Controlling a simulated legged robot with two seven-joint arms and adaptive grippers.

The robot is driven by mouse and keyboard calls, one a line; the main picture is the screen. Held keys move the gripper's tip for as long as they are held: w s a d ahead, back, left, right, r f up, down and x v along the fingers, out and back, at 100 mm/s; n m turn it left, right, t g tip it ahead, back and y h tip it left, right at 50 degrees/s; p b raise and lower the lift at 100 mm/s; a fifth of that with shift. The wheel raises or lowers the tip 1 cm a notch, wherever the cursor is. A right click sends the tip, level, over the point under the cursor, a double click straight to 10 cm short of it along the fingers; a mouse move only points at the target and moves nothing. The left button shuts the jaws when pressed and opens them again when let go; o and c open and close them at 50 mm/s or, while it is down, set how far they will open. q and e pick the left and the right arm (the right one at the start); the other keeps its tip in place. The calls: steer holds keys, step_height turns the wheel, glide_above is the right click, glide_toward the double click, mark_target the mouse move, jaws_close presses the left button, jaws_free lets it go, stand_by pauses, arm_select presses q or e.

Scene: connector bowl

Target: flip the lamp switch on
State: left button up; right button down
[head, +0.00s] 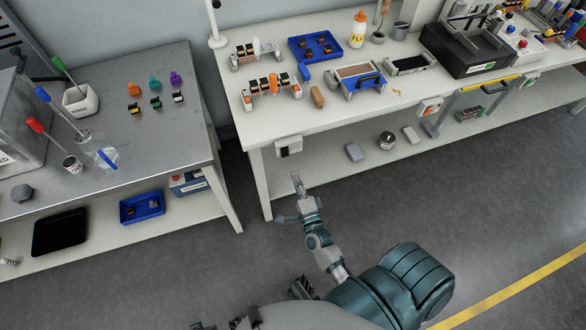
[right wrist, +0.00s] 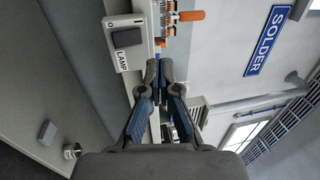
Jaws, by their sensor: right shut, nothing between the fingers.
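The lamp switch is a pale box with a dark rocker (right wrist: 127,38), marked LAMP, in the right wrist view. In the head view the switch box (head: 289,146) is on the front edge of the white bench, near its left corner. I cannot tell which way the rocker is tipped. My right gripper (head: 297,180) is shut and empty, below and in front of the box. In the right wrist view its fingertips (right wrist: 159,70) are together, just to the right of and below the box, with no clear contact. My left gripper is not in view.
The white bench top (head: 222,72) holds connector racks, a blue tray (head: 315,46) and a brush box. A lower shelf (head: 320,168) runs beneath it. A grey bench (head: 150,70) stands to the left, across a narrow gap. The floor in front is clear.

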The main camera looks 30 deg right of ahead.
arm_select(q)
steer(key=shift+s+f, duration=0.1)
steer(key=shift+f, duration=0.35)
arm_select(e)
steer(key=s, duration=0.3)
steer(key=shift+s+a+r, duration=0.15)
steer(key=shift+a+r, duration=0.2)
steer(key=shift+r, duration=0.05)
